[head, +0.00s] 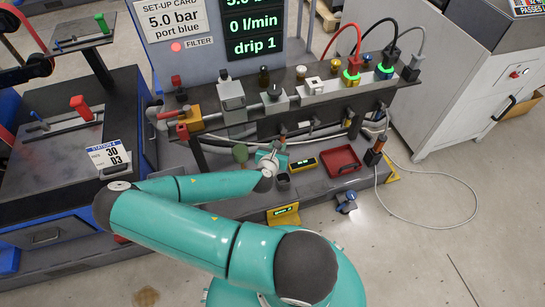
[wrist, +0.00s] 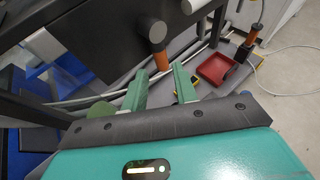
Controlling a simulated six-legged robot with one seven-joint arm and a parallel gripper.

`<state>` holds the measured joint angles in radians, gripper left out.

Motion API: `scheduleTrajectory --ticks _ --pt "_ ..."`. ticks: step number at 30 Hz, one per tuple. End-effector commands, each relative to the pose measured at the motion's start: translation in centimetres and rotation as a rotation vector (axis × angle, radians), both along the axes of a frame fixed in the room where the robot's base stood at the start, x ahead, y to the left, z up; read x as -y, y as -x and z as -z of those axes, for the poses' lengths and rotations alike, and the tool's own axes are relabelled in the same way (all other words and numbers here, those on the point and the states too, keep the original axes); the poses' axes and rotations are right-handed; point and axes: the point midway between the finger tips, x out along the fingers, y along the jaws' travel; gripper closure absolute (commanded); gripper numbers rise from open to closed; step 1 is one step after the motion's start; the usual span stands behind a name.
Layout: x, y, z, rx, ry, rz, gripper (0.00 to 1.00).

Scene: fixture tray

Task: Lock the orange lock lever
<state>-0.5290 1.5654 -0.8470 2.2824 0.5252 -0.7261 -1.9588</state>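An orange cylinder with a grey round end (wrist: 158,40) hangs in front of my fingers in the wrist view; I cannot tell for sure that it is the lock lever. My gripper (head: 276,151) is low in front of the rail, above the bench shelf. In the wrist view its two green fingers (wrist: 160,88) stand apart with nothing held between them.
A red tray (head: 340,160), a yellow meter (head: 305,165) and a dark cup (head: 283,182) lie near my gripper. An orange-handled tool (head: 374,152) with a cable stands right. The dark rail and hoses overhang the shelf.

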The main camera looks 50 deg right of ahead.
Motion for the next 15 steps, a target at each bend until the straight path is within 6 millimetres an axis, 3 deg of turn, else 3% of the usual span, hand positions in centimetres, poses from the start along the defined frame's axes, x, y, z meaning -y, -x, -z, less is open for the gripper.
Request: scheduleTrajectory --ticks 9,15 --pt "-5.0 2.5 -2.3 -0.001 0.001 -0.004 0.71" --pt "-6.9 3.5 -3.1 0.002 0.000 -0.001 0.71"
